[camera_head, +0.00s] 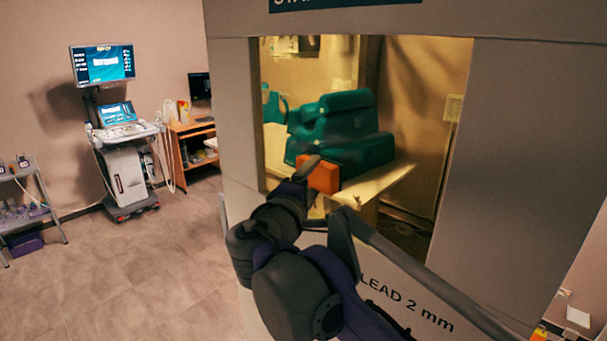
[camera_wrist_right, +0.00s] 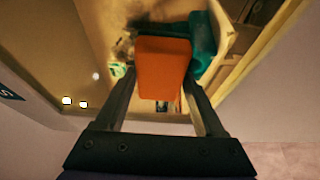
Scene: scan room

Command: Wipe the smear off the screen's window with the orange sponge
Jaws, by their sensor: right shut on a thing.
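The lead screen (camera_head: 520,130) fills the right of the head view, with its tall window (camera_head: 420,110) in the middle. My right gripper (camera_head: 317,178) is shut on the orange sponge (camera_head: 324,174), in front of the window's lower left part. In the right wrist view the sponge (camera_wrist_right: 162,70) sits between both fingers, with the window behind it. I cannot tell whether the sponge touches the glass. Some dark specks show left of the sponge in the wrist view; I cannot tell if they are the smear. My left gripper is not in view.
Behind the window is a teal padded chair (camera_head: 345,135). The screen's solid frame surrounds the window. To the left stand an ultrasound cart (camera_head: 122,170), a wooden desk (camera_head: 190,130) and a shelf trolley (camera_head: 25,195). The floor (camera_head: 130,270) between is clear.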

